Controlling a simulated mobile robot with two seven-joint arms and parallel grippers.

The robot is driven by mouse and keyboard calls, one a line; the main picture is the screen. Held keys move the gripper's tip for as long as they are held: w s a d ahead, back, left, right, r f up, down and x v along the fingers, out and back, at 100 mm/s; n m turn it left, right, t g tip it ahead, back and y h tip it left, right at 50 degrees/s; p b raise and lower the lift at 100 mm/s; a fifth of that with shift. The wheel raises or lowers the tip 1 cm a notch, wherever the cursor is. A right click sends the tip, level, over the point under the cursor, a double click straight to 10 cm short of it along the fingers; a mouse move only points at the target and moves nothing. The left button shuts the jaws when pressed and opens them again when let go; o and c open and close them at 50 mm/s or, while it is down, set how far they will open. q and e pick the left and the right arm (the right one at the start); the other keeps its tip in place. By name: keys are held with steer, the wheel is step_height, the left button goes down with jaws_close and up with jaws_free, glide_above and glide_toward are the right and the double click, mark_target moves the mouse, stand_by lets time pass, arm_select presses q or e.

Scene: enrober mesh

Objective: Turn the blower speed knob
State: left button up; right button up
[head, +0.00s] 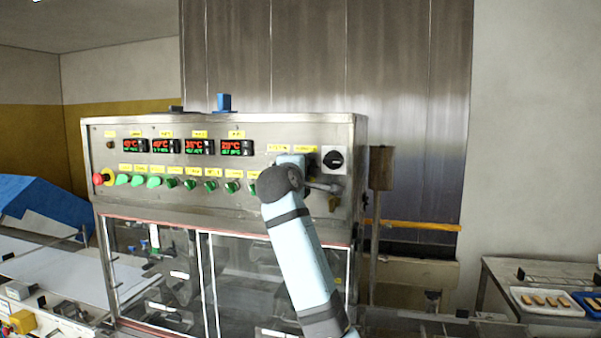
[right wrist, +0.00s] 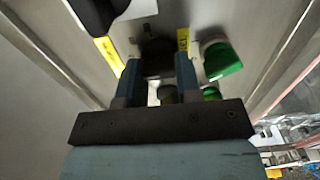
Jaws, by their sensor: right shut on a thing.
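The steel control panel (head: 225,200) faces me. My right gripper (right wrist: 157,62) is at the panel's right part, with its two blue fingers on either side of a dark round knob (right wrist: 157,46), shut on it. The yellow labels are too small to read, so I cannot confirm from writing that it is the blower speed knob. In the head view my right wrist hides this knob and most of the gripper. My left gripper is in neither view.
A black rotary switch (head: 333,159) on a white plate sits right of my wrist. A green knob (right wrist: 221,60) is close beside the fingers. Several green knobs (head: 154,182) and a red button (head: 98,179) line the panel. Glazed doors (head: 250,280) lie below.

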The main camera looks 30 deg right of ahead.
steer(key=o, duration=0.9)
